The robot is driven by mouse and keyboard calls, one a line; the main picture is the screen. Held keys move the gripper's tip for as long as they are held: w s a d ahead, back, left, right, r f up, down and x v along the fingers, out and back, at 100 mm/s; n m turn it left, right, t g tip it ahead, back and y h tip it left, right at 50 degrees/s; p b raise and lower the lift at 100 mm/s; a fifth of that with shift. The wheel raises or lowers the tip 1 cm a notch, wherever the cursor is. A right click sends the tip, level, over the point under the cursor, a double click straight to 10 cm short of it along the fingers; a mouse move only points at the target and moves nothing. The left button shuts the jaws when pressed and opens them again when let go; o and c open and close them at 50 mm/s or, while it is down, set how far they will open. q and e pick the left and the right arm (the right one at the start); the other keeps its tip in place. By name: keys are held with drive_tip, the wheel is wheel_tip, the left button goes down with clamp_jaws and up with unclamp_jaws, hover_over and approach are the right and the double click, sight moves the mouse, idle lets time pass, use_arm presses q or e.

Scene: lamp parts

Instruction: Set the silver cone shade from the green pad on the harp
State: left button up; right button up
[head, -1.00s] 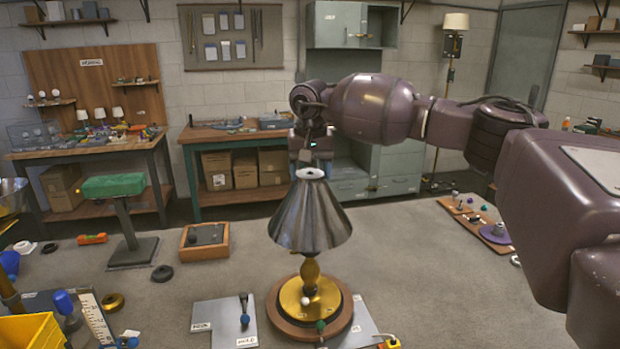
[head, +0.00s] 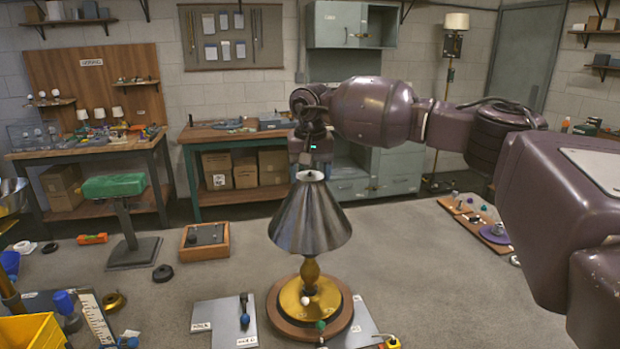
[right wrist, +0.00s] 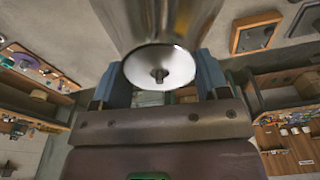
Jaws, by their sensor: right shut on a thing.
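The silver cone shade (head: 310,222) is upright over the brass lamp stem (head: 310,271), its wide end down. My right gripper (head: 311,160) is shut on the shade's narrow top. In the right wrist view the two blue-grey fingers (right wrist: 160,78) sit on either side of the shade (right wrist: 160,30). A small dark post shows inside its pale top opening. The harp is otherwise hidden by the shade; I cannot tell whether the shade rests on it. The green pad (head: 113,185) on its stand at left is bare. My left gripper is not in view.
The lamp's round wood and brass base (head: 285,318) stands on grey plates. A wooden-framed tray (head: 204,242) is left of the lamp. A yellow bin (head: 30,328) is at lower left. A board with small parts (head: 480,222) lies at right.

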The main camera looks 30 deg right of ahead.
drive_tip(key=shift+f, duration=0.1)
idle(0.7)
drive_tip(key=o, duration=1.5)
wheel_tip(320, 180, up, 3)
drive_tip(key=shift+s+a+r, duration=0.1)
drive_tip(key=shift+s+r, duration=0.05)
drive_tip(key=shift+r, duration=0.05)
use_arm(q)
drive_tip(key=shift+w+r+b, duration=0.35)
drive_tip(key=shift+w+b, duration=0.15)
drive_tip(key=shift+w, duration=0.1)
use_arm(e)
drive_tip(key=r, duration=0.5)
drive_tip(key=s+r, duration=0.1)
drive_tip(key=r, duration=0.1)
drive_tip(key=shift+a+r, duration=0.15)
